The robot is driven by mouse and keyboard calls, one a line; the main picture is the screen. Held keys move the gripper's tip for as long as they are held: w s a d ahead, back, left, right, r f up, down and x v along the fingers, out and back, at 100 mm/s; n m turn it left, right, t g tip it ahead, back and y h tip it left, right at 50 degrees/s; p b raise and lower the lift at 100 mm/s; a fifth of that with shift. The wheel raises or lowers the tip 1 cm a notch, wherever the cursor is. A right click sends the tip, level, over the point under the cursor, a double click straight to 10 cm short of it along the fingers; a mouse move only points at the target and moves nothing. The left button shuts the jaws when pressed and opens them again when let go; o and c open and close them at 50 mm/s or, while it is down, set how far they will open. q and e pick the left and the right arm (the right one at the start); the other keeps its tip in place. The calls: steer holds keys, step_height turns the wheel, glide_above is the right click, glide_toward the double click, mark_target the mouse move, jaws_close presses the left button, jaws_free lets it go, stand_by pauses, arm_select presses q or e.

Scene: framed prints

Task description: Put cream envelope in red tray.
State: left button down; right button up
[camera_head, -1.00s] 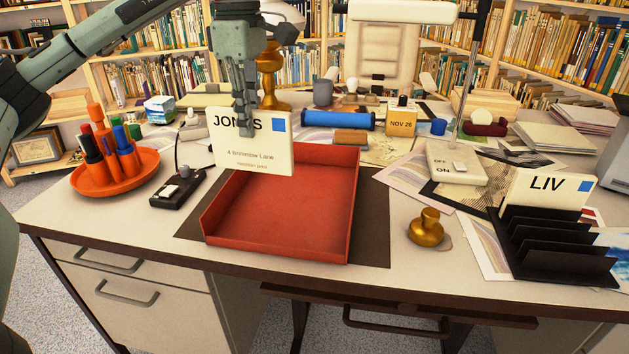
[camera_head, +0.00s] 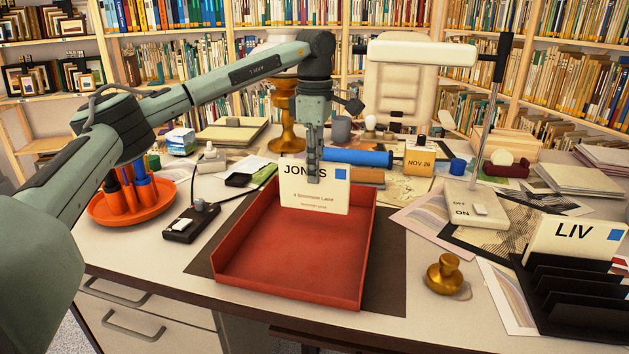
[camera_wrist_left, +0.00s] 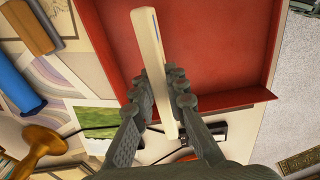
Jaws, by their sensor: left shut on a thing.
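The cream envelope (camera_head: 314,190), marked JONES with a blue square, stands upright in my left gripper (camera_head: 314,170). The gripper is shut on its top edge. In the head view the envelope is in front of the back part of the red tray (camera_head: 290,293). In the left wrist view the envelope (camera_wrist_left: 152,60) shows edge-on between the fingers (camera_wrist_left: 165,105), with the red tray (camera_wrist_left: 220,40) beyond it. The gap between envelope and tray floor cannot be judged exactly. The tray is empty otherwise. My right gripper is not in view.
A black rack (camera_head: 570,295) holding a LIV envelope (camera_head: 575,240) stands at the right. A brass stamp (camera_head: 444,275) sits right of the tray. An orange pen dish (camera_head: 130,210) and a black switch box (camera_head: 190,224) are at the left. A blue roller (camera_head: 362,157) lies behind.

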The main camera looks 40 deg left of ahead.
mark_target(315, 210)
arm_select(q)
steer(key=shift+f, duration=1.55)
steer(key=shift+f, duration=0.1)
steer(key=c, duration=1.5)
jaws_free()
steer(key=shift+c, duration=0.2)
step_height(315, 210, up, 12)
steer(key=shift+r, duration=0.1)
